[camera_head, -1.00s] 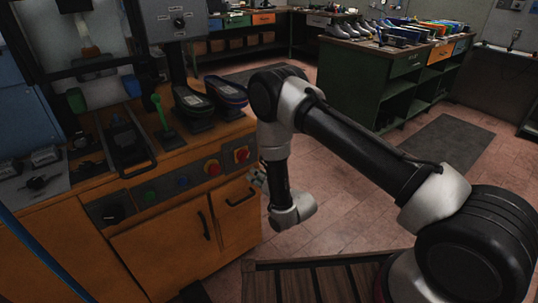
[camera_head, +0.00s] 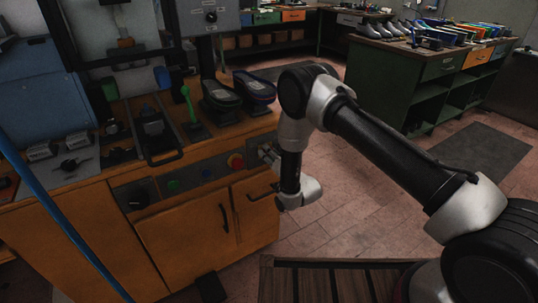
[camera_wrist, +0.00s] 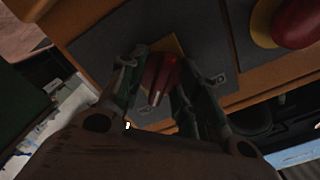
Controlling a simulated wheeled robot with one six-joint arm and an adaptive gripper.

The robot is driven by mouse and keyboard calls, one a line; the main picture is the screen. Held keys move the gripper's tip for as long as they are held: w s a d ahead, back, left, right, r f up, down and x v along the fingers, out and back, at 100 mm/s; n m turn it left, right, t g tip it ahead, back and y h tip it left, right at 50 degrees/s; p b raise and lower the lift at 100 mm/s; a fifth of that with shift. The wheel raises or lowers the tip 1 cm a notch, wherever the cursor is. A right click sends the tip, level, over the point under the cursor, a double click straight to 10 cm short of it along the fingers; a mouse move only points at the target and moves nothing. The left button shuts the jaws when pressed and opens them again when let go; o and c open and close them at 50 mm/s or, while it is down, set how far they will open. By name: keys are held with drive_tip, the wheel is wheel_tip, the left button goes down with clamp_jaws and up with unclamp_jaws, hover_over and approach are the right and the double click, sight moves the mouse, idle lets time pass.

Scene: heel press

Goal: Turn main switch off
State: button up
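A red rotary switch handle (camera_wrist: 160,78) on a yellow plate shows in the wrist view, on a dark panel of the orange machine cabinet. My gripper (camera_wrist: 161,85) is at this handle, with one finger on each side of it. The fingertips are very close to the red handle; I cannot tell whether they press on it. In the head view my gripper (camera_head: 266,154) is at the right end of the control panel and hides the switch there.
A red mushroom button on a yellow base (camera_wrist: 297,20) sits beside the switch; it also shows in the head view (camera_head: 235,162). Green and blue buttons and a black knob (camera_head: 137,199) are further left. A cabinet door handle (camera_head: 224,218) is below.

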clamp_jaws()
drive_tip(key=shift+n, duration=0.3)
drive_tip(key=n, duration=0.8)
drive_tip(key=shift+n, duration=0.4)
drive_tip(key=n, duration=0.4)
drive_tip(key=shift+n, duration=2.2)
